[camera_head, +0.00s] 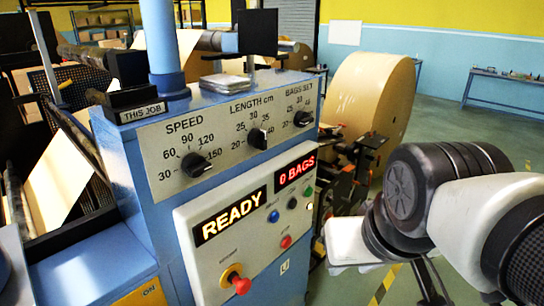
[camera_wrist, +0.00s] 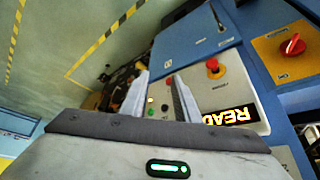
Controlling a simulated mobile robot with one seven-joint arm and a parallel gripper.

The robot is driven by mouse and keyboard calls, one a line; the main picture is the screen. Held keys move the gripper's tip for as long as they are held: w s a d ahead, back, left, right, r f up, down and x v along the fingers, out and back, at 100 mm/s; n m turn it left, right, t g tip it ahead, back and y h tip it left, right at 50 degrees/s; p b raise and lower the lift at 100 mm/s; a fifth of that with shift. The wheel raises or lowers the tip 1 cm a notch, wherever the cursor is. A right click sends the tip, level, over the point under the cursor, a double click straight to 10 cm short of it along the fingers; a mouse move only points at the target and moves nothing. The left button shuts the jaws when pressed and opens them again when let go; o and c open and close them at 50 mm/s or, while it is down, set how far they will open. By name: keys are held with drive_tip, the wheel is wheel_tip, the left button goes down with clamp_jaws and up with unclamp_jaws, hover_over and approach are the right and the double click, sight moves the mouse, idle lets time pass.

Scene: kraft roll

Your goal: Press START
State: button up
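The blue machine's light control panel (camera_head: 205,262) carries a READY display (camera_head: 230,216) and a 0 BAGS display (camera_head: 295,172). A green button (camera_head: 308,191) sits below the bags display, near a black button (camera_head: 292,203), a blue button (camera_head: 274,216) and a red button (camera_head: 286,241). The button labels are too small to read, so I cannot confirm which is START. My gripper (camera_wrist: 159,82) is open and empty in the wrist view, its fingers apart in front of the panel. A green button (camera_wrist: 151,102) shows between them. Contact cannot be told.
A red emergency-stop knob (camera_head: 236,281) sticks out low on the panel; it also shows in the wrist view (camera_wrist: 212,66). Above are SPEED, LENGTH and BAGS SET dials (camera_head: 257,138). A large kraft roll (camera_head: 368,95) stands behind. Floor at the right is open.

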drive_tip(key=shift+c, duration=0.2)
clamp_jaws()
idle(1.7)
